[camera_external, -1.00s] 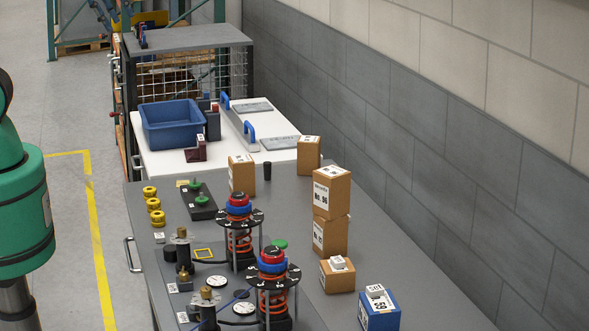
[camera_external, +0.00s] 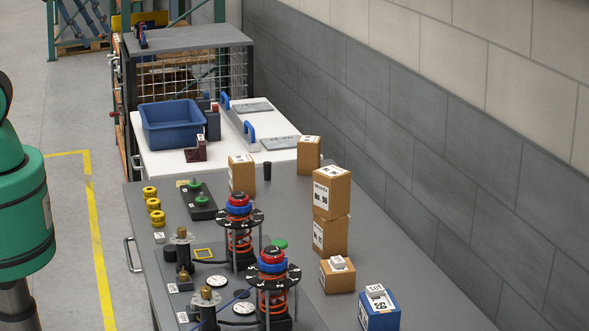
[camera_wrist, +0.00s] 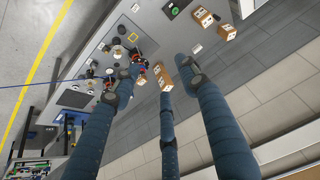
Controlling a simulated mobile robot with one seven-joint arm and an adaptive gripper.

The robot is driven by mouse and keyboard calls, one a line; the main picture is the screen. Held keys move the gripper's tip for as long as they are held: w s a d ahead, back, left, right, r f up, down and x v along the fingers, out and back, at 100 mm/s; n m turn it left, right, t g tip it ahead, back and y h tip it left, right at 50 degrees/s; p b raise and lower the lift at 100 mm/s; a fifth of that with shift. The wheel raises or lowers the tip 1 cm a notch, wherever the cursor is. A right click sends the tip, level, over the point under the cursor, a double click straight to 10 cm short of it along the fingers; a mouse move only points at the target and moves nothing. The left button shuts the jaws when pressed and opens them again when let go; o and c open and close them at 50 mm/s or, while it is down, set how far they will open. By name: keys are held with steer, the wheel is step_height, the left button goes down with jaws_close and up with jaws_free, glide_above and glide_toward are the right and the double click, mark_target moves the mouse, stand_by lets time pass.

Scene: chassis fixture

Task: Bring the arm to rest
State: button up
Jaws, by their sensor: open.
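My gripper (camera_wrist: 158,80) shows in the wrist view as blue fingers with dark tips. They are spread apart with nothing held between them. The gripper is above the grey bench (camera_wrist: 85,65), and its height over it is hard to tell. In the external view only part of my green arm shows at the left edge, and the gripper is out of frame there.
The grey bench (camera_external: 375,235) carries two spring fixtures (camera_external: 240,240) (camera_external: 272,285), several cardboard boxes (camera_external: 331,190), a blue box (camera_external: 379,311) and yellow knobs (camera_external: 154,204). A blue bin (camera_external: 172,125) stands behind. A wall (camera_external: 450,150) runs along the right.

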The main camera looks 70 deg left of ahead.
step_height(320, 180, down, 15)
steer(key=b, duration=1.4)
steer(key=shift+b, duration=0.3)
